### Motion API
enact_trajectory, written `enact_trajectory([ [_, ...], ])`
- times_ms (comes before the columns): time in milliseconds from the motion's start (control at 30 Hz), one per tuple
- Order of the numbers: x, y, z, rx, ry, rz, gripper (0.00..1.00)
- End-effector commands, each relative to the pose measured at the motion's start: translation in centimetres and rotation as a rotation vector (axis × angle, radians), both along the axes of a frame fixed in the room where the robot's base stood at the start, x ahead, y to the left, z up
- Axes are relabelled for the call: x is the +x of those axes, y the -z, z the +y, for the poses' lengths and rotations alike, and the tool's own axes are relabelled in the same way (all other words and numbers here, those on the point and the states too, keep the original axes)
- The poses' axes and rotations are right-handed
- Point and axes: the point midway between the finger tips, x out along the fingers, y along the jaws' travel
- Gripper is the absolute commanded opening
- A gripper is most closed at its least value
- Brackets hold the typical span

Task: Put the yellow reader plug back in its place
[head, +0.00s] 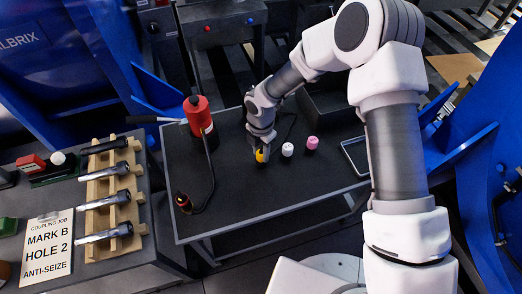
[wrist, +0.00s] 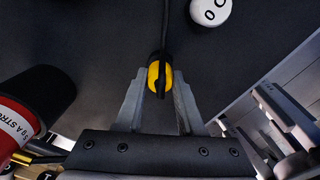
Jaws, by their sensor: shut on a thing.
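The yellow reader plug (head: 260,157) is at the tips of my gripper (head: 262,144), over the dark cart top. In the wrist view the plug (wrist: 153,78) sits between the two fingers of my gripper (wrist: 159,84), which are shut on it. A black cord runs from the plug toward the top of that view. I cannot tell whether the plug touches the cart top. A white plug-like piece (head: 288,149) and a pink one (head: 312,143) stand to its right. The white one, with dark holes, also shows in the wrist view (wrist: 211,10).
A red cylinder (head: 198,117) stands on the cart (head: 235,205) at left, with a black-and-red corded tool (head: 184,201) near the front-left corner. A flat grey-edged device (head: 355,155) lies at right. The cart's front middle is clear.

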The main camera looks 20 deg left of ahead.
Motion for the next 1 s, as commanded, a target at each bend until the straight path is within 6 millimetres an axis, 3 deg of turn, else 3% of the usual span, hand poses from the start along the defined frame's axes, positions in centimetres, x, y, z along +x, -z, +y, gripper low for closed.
enact_trajectory([
  [400,0.0,1.1,0.0,0.000,0.000,0.000,0.00],
  [433,0.0,1.0,0.0,0.000,0.000,0.000,0.43],
  [600,0.0,1.0,0.0,0.000,0.000,0.000,0.72],
  [1000,0.1,0.1,0.0,0.001,0.001,-0.001,0.72],
])
